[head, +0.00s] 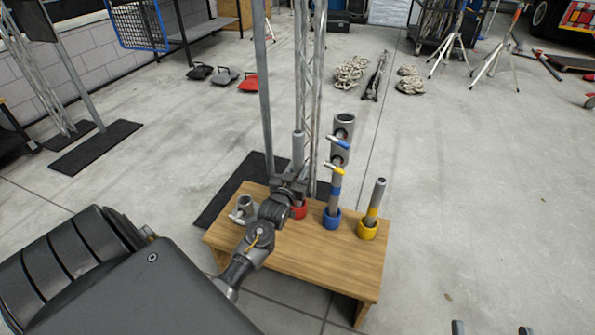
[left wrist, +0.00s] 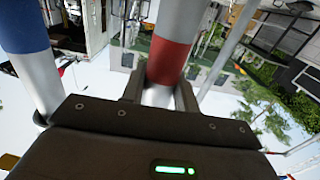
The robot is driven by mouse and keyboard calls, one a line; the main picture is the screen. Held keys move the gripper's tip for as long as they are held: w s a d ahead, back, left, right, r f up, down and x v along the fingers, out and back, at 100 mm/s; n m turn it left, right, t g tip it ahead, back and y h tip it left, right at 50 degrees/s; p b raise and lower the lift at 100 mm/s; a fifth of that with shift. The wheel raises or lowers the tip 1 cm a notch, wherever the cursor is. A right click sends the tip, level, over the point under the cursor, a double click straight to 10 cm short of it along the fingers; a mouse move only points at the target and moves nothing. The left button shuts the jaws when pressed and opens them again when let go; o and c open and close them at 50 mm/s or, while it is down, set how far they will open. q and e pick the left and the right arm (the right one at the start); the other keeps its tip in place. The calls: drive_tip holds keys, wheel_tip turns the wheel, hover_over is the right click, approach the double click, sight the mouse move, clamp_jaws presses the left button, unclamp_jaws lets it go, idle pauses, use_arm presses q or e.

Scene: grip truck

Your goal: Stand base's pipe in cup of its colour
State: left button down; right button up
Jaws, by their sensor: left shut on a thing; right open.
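My left gripper (head: 290,184) is shut on a grey pipe (head: 298,148) that stands about upright at the red cup (head: 299,211). In the left wrist view this pipe (left wrist: 180,20) has a red band and lies between the fingers. The gripper hides its lower part, so I cannot tell how deep it sits. A blue-banded pipe (head: 334,192) stands in the blue cup (head: 331,219). A yellow-banded pipe (head: 374,205) stands in the yellow cup (head: 368,230). My right gripper (head: 491,328) is open at the bottom right edge, only its fingertips showing.
The cups are on a wooden table (head: 330,263). A short grey fitting (head: 243,208) stands at its left. Grey fittings with blue and yellow handles (head: 343,138) sit above the blue-banded pipe. A truss (head: 310,80) rises behind.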

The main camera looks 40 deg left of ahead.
use_arm(q)
drive_tip(key=shift+f, duration=0.15)
drive_tip(key=c, duration=1)
unclamp_jaws()
drive_tip(key=shift+o, duration=0.2)
drive_tip(key=shift+f, duration=0.1)
drive_tip(key=p+v, duration=0.2)
drive_tip(key=v, duration=0.8)
drive_tip(key=shift+s, duration=0.35)
use_arm(e)
wheel_tip(320, 180, down, 6)
drive_tip(key=w+d+m+g+h, duration=0.1)
drive_tip(key=d+g+h, duration=0.1)
drive_tip(key=g+h, duration=0.1)
drive_tip(key=shift+w+f+g+h, duration=0.2)
drive_tip(key=shift+w+g+h, duration=0.1)
drive_tip(key=shift+g, duration=0.2)
use_arm(q)
drive_tip(key=shift+d, duration=0.15)
